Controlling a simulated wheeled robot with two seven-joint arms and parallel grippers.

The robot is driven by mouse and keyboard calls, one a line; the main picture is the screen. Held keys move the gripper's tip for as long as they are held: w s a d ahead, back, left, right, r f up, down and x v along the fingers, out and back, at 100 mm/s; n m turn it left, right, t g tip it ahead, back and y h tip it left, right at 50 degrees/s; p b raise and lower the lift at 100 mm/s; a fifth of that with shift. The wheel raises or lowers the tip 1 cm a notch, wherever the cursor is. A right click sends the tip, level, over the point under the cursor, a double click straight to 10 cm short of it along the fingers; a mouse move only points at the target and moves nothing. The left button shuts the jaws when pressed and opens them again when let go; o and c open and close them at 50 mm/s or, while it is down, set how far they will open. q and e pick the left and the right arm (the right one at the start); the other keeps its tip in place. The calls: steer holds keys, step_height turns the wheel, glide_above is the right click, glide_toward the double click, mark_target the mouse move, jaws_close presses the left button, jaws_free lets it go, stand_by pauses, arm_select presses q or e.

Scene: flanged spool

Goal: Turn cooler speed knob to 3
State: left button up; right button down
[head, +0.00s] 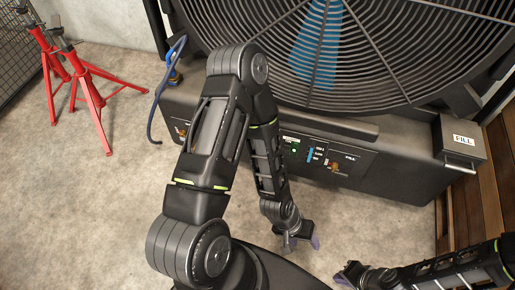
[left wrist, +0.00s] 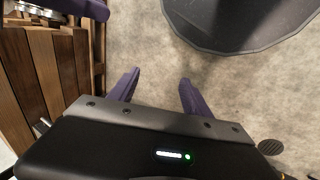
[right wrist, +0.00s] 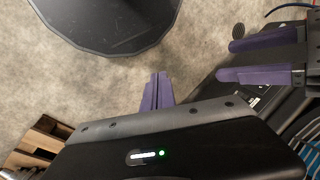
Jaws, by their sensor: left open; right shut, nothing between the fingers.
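The cooler (head: 400,165) is a large dark unit with a round fan grille. Its control panel (head: 318,158) carries a green light, a blue strip and small labels; my left arm covers part of it. I cannot make out the speed knob clearly. My left gripper (head: 302,243) is open and empty, pointing down below and in front of the panel; its spread purple fingers show in the left wrist view (left wrist: 158,92). My right gripper (head: 346,272) is low at the bottom, to the right of the left one; its fingers are together and empty in the right wrist view (right wrist: 157,92).
Red jack stands (head: 85,90) stand at the far left. A blue hose (head: 165,88) hangs at the cooler's left side. A box marked FILL (head: 461,146) juts from its right end, beside wooden slats (head: 490,180). Concrete floor (head: 390,225) is clear before the cooler.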

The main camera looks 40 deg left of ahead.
arm_select(q)
steer(key=w+a+f+n+t+b, duration=0.35)
steer(key=w+f+n+b, duration=0.25)
steer(key=w+f+b, duration=0.35)
steer(key=w+a+f+n+t+b, duration=0.3)
steer(key=w+f+n+t+b, duration=0.15)
steer(key=w+f+b, duration=0.45)
steer(key=w+a+f+n+t+y+b, duration=0.2)
steer(key=w+a+f+n+t+b, duration=0.15)
steer(key=w+a+n+b, duration=0.4)
steer(key=a+f+n+t+y+b, duration=0.1)
steer(key=a+n+y+b, duration=0.3)
steer(key=a, duration=0.9)
steer(key=a+f+n+t+y+b, duration=0.1)
steer(key=a+n+t+y+b, duration=0.2)
steer(key=a, duration=1)
steer(key=w+n+y+b, duration=0.1)
steer(key=n+b, duration=0.1)
steer(key=b, duration=0.1)
steer(key=shift+f, duration=0.2)
arm_select(e)
step_height(320, 180, down, 38)
steer(key=w+d, duration=0.1)
steer(key=w, duration=0.1)
steer(key=shift+w+d+t, duration=0.2)
steer(key=shift+w+t, duration=0.1)
steer(key=shift+t, duration=0.1)
